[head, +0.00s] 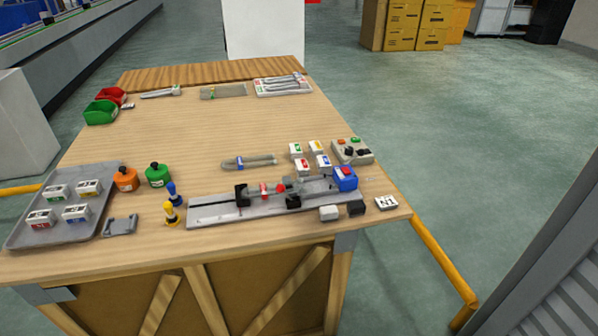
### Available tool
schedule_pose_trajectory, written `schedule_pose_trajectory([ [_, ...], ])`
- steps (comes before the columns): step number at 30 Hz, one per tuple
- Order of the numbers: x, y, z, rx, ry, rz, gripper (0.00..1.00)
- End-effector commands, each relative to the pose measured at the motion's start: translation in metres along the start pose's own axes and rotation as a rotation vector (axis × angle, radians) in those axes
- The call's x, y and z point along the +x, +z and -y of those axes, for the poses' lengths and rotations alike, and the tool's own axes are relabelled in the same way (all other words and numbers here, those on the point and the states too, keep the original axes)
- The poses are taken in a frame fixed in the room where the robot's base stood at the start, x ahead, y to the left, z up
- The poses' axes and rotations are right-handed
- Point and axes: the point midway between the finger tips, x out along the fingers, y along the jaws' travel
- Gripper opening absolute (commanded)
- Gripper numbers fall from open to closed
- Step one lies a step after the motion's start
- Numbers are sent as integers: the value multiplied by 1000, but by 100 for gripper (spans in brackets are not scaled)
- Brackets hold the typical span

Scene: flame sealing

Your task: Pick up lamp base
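My gripper is not in view. No part is marked as a lamp base, and I cannot tell for certain which object it is. Two squat round pots, one orange (126,179) and one green (157,174) with dark tops, stand upright right of the grey tray. A long grey rail fixture (216,209) lies along the front of the table. It carries black holders (242,195), small red parts and a blue box with a red button (345,178) at its right end.
The grey tray (98,179) holds several labelled white blocks. Blue (172,194) and yellow (170,213) pegs stand between pots and rail. More labelled blocks (303,166) and a control box (352,151) sit right. Red and green bins (100,112) stand back left. The table's middle is largely clear.

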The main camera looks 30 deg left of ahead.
Motion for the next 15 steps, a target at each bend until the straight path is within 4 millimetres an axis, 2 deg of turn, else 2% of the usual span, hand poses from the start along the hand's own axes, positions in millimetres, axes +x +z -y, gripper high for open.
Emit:
schedule_pose_trajectory([
  [11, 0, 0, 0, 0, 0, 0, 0],
  [15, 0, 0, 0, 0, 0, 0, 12],
])
